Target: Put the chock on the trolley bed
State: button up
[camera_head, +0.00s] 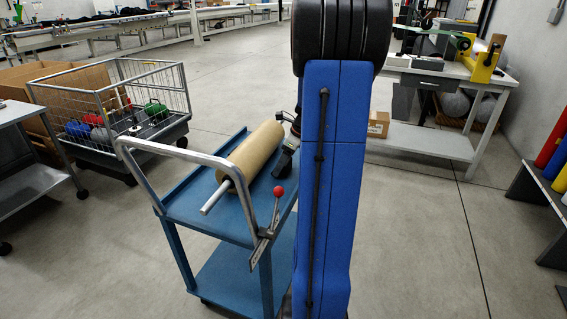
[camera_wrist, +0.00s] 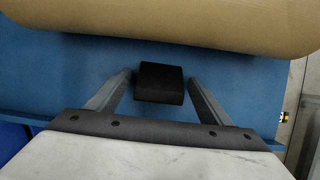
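The chock (camera_wrist: 159,83) is a small black block in the wrist view. It sits between the two fingertips of my gripper (camera_wrist: 160,76), with a thin strip of blue showing on each side, so the fingers look open around it. The blue trolley bed (camera_wrist: 60,85) lies behind and below it; whether the chock rests on it or is just above, I cannot tell. The trolley bed (camera_head: 190,205) also shows in the head view, with a tan roll (camera_head: 250,152) lying across it. My arm hides the bed's right part, and the dark shapes beside the roll are hard to separate.
The tan roll (camera_wrist: 170,22) is close beyond the fingertips in the wrist view. The trolley has a grey push handle (camera_head: 190,155) and a red-knobbed lever (camera_head: 270,225). A wire cart (camera_head: 110,100) stands left, a workbench (camera_head: 440,145) right.

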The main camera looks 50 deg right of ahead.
jog(key=shift+r, duration=0.1)
jog(key=v, duration=1.2)
jog(key=shift+s, duration=0.1)
dwell(0.4)
